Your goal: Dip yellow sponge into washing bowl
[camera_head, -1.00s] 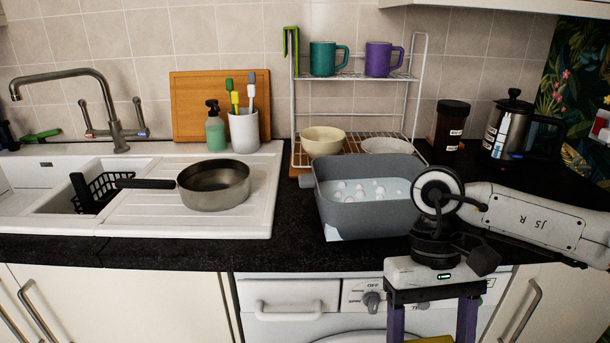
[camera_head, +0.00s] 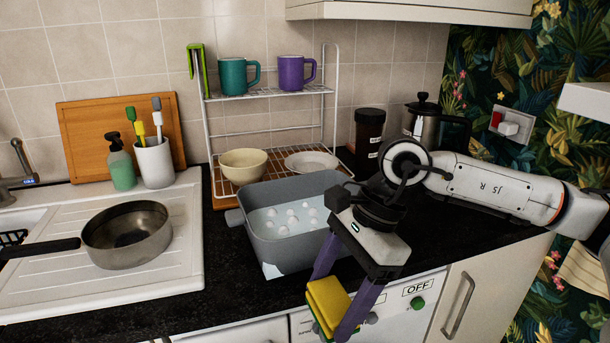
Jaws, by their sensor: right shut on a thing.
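The yellow sponge (camera_head: 328,299), with a green side, is held between the purple fingers of my right gripper (camera_head: 337,308). My right gripper is shut on it, in front of the counter edge and lower than the bowl's rim. The washing bowl (camera_head: 262,243) is a grey rectangular tub on the black counter, holding water with several white foam blobs. The sponge is outside the bowl, on its near side. The right gripper's wrist covers the bowl's right end. My left gripper is not in view.
A pan (camera_head: 127,236) sits on the white drainer at left. A wire rack (camera_head: 273,91) with mugs, a cream bowl (camera_head: 243,165) and a plate (camera_head: 312,161) stands behind the tub. A dark jar (camera_head: 368,137) and a cafetière (camera_head: 424,119) are behind my right arm.

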